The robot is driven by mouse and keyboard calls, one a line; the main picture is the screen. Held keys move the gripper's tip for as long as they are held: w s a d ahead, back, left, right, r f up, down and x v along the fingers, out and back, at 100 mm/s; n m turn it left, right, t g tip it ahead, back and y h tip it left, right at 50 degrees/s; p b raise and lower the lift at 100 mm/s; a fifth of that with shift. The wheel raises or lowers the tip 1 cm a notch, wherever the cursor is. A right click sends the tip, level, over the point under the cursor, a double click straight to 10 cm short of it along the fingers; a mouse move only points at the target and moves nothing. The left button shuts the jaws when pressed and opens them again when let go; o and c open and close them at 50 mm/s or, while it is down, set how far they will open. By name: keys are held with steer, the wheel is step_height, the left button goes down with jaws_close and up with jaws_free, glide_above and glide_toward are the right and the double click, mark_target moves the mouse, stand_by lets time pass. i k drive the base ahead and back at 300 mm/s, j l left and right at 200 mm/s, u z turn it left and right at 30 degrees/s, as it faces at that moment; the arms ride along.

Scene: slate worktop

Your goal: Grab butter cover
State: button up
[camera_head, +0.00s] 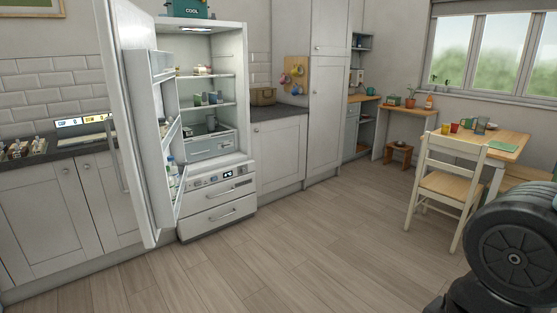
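The fridge (240,70) stands open, with its door (128,130) swung out to the left. Small items (198,70) sit on its upper shelf, and I cannot tell whether one of them is a butter cover. Several small containers (207,98) stand on the shelf below. I cannot make out a butter cover anywhere in view. A dark, rounded part of my own arm fills the lower right corner. My gripper itself does not show.
White cabinets and a dark worktop (275,113) flank the fridge. A chair (447,185) and a wooden table (505,142) with cups stand at the right. A small stool (398,150) is at the back. The wooden floor (300,245) before the fridge is clear.

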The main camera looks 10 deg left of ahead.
mark_target(196, 71)
steer(key=i+u, duration=0.15)
steer(key=i, duration=0.65)
steer(key=i+u, duration=0.15)
steer(key=i, duration=0.65)
steer(key=i+l+u, duration=0.15)
steer(key=i, duration=0.6)
steer(key=i+u, duration=0.1)
steer(key=i, duration=0.45)
steer(key=i+u, duration=0.15)
steer(key=i, duration=0.4)
steer(key=i+l+u, duration=0.1)
steer(key=i, duration=0.45)
steer(key=i+l+u, duration=0.15)
steer(key=i, duration=0.4)
